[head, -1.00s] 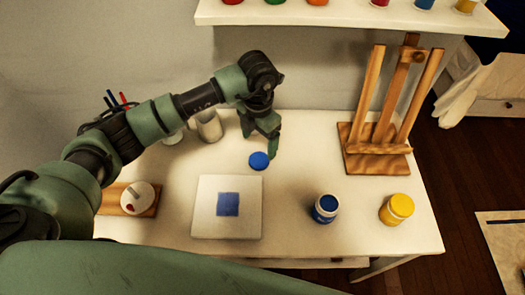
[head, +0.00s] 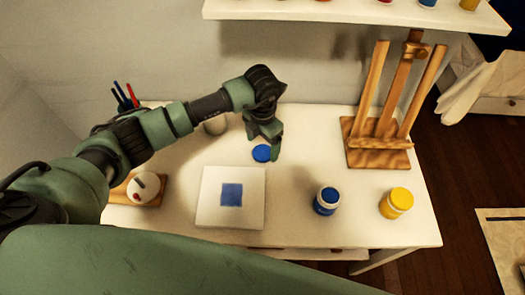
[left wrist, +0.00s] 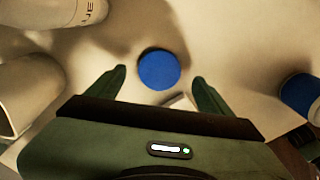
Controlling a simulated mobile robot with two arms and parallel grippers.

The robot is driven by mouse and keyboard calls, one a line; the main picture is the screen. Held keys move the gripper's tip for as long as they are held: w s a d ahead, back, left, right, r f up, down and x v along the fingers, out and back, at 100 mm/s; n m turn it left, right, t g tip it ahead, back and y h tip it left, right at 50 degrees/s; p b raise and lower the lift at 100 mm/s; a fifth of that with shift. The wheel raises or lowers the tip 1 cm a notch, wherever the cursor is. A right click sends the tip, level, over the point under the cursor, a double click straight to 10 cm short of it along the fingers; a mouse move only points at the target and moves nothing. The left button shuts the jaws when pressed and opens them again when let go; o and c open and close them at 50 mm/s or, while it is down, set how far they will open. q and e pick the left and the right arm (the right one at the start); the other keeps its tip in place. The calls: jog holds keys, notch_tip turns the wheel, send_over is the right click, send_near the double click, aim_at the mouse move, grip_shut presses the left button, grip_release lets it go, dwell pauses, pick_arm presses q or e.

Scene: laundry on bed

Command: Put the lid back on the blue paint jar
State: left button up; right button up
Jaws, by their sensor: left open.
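The blue lid (head: 262,153) lies flat on the white table, behind the canvas with the blue square. My left gripper (head: 263,142) is open just above and behind the lid. In the left wrist view the lid (left wrist: 159,70) lies beyond and between the two spread fingertips (left wrist: 158,78), touching neither. The blue paint jar (head: 326,201) stands upright and uncapped on the table to the right of the canvas; part of it shows at the right edge of the left wrist view (left wrist: 301,95). My right gripper is not in view.
A yellow-lidded jar (head: 397,203) stands right of the blue jar. A wooden easel (head: 378,155) stands at the back right. The white canvas (head: 213,214) lies in front. A cup (head: 215,126) is beside my left arm. A shelf (head: 350,12) with jars hangs above.

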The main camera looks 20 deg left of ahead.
aim_at(262, 152)
pick_arm(q)
jog(key=shift+f, duration=1.4)
jog(key=c, duration=1.4)
jog(key=shift+r, duration=0.15)
notch_tip(262, 152, up, 10)
jog(key=b, duration=0.1)
